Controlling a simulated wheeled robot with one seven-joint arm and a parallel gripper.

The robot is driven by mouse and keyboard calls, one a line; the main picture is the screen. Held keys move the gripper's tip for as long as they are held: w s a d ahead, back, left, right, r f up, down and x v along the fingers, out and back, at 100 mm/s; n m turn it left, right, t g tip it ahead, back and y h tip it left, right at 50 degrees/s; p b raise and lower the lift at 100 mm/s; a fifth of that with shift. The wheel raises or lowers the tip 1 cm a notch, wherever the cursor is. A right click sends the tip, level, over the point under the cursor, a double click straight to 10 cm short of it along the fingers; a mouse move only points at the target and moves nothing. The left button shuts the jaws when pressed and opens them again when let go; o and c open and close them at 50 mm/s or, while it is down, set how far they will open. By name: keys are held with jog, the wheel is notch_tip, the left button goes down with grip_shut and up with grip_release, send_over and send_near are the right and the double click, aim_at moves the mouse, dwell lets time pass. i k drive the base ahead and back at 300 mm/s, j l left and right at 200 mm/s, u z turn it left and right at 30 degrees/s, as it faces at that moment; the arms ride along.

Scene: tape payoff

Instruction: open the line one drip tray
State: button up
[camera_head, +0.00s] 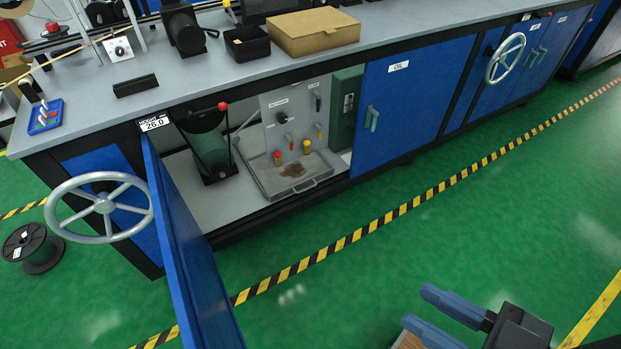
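A grey drip tray (281,194) sits low in an open cabinet bay, with a small handle (306,186) on its front. A brown stain or spill (292,171) lies on it. The tray's front is about level with the cabinet's front edge; how far it is pulled out is hard to tell. I cannot read whether it is marked line one. My gripper (417,306) is at the bottom right, over the green floor, its two blue fingers apart. It is well clear of the tray.
The blue cabinet door (184,250) stands swung open at left, jutting toward me. A closed blue door marked OIL (412,98) is right of the bay. A brown object (408,341) is cut off at the bottom edge. Floor before the bay is clear.

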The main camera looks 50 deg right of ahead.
aim_at(277, 184)
jog(key=i+l, duration=0.1)
jog(key=l, duration=0.2)
jog(key=i+l+u, duration=0.15)
jog(key=l, duration=0.2)
jog(key=i+l, duration=0.1)
jog(key=l, duration=0.2)
jog(key=i+l+u, duration=0.1)
jog(key=l, duration=0.25)
jog(key=i+l+u, duration=0.1)
jog(key=i, duration=0.35)
jog(key=i+l+u, duration=0.1)
jog(key=i, duration=0.4)
jog(key=l, duration=0.1)
